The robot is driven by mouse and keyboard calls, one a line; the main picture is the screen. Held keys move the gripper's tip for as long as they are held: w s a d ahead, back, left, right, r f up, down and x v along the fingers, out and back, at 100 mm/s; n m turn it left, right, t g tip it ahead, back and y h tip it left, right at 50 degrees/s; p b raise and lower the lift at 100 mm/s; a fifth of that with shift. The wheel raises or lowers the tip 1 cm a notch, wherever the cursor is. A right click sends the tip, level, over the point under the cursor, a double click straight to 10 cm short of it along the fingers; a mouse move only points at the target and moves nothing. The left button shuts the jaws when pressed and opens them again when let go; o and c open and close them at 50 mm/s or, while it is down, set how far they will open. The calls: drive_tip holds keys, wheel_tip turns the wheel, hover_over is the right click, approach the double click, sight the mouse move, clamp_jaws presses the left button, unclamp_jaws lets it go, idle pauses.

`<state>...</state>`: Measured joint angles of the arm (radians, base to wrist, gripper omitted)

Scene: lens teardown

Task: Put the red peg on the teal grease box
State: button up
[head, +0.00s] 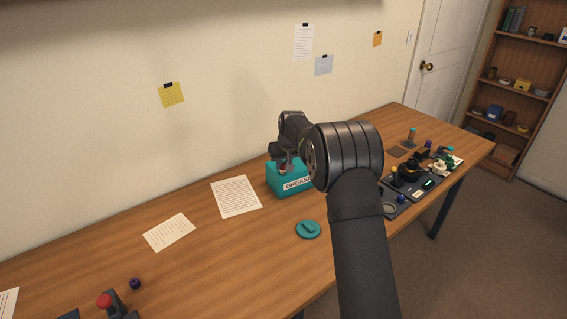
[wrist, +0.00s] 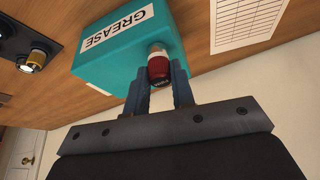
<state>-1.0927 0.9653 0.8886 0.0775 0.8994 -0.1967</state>
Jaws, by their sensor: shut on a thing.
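The red peg (wrist: 159,69), dark red with a pale end, is between the fingers of my gripper (wrist: 160,86) in the wrist view. My gripper is shut on it. The teal grease box (wrist: 118,48) is right by the peg and carries a white GREASE label. In the head view the box (head: 273,182) stands on the table near the wall, partly hidden by my arm. My gripper (head: 282,163) is over the box there, with the peg small between its fingers. I cannot tell whether the peg touches the box.
A teal lid-like disc (head: 308,229) lies in front of the box. Printed sheets (head: 236,196) lie to its left. Dark trays with lens parts (head: 410,190) stand to the right of my arm. A red knob (head: 104,300) and a purple piece (head: 135,284) are at lower left.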

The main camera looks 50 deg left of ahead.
sight(284, 163)
drive_tip(key=o, duration=0.9)
drive_tip(key=shift+f, duration=0.1)
drive_tip(key=shift+o, duration=0.2)
drive_tip(key=v, duration=1.2)
drive_tip(key=x, duration=1.2)
drive_tip(key=shift+f, duration=0.25)
wheel_tip(284, 163, up, 3)
drive_tip(key=shift+r, duration=0.8)
drive_tip(key=shift+f, duration=0.1)
